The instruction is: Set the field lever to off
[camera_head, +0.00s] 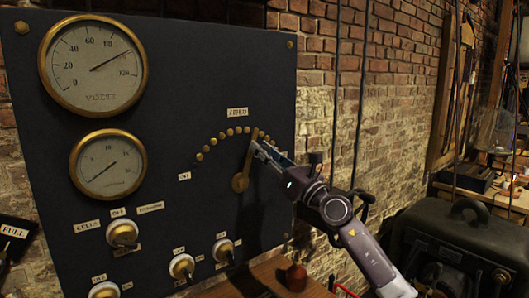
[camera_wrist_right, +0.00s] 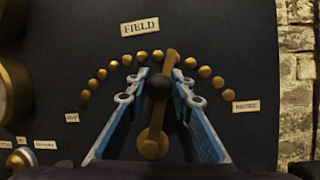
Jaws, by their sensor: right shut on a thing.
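The field lever (camera_head: 243,170) is a brass arm on the dark panel, its round pivot low and its tip up among an arc of brass studs. It leans slightly right of upright, and its tip covers part of the arc right of the top. The wrist view shows the lever (camera_wrist_right: 157,120) with a dark round knob (camera_wrist_right: 158,87). My right gripper (camera_head: 262,148) is shut on the knob, with one blue-padded finger on each side in the wrist view (camera_wrist_right: 159,84). The off label (camera_head: 184,177) is at the arc's lower left end. My left gripper is out of view.
Two round brass gauges, a large one (camera_head: 93,65) and a smaller one (camera_head: 108,165), are on the panel's left. Several rotary knobs, one of them lower left (camera_head: 122,233), sit below. A brick wall (camera_head: 330,100) is behind. A dark machine (camera_head: 455,240) stands at right.

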